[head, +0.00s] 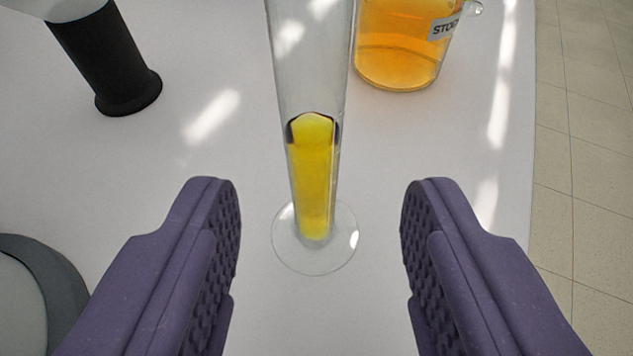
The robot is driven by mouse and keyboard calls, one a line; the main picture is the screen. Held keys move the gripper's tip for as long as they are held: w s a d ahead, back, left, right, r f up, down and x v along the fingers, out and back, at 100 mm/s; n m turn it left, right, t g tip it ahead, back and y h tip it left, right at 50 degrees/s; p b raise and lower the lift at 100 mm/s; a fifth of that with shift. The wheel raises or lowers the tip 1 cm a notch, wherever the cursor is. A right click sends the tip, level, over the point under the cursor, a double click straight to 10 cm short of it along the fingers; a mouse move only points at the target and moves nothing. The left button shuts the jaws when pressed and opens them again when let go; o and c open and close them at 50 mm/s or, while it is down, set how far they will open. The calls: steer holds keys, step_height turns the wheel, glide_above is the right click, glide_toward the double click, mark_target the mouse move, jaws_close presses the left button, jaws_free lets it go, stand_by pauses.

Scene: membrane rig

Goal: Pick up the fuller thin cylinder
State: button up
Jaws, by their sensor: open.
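A thin glass cylinder (312,175) stands upright on a round clear foot on the white table. Yellow liquid fills its lower part, and its top runs out of the picture. My gripper (319,200) is open, with one purple ridged finger to the left of the cylinder and one to the right. The cylinder lies between and beyond the fingers, with clear gaps on both sides and no contact. No second thin cylinder shows, so I cannot compare fill levels.
A beaker of orange liquid (400,50) with a partly readable label stands behind right. A black cylindrical stand (112,60) is at upper left. A dark-rimmed round object (45,275) is at lower left. The white table (225,150) ends at right above a tiled floor.

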mark_target(313, 161)
steer(key=b+x, duration=0.1)
steer(key=x, duration=0.3)
steer(key=shift+w+a, duration=0.1)
steer(key=shift+w, duration=0.05)
steer(key=shift+r, duration=0.1)
jaws_close()
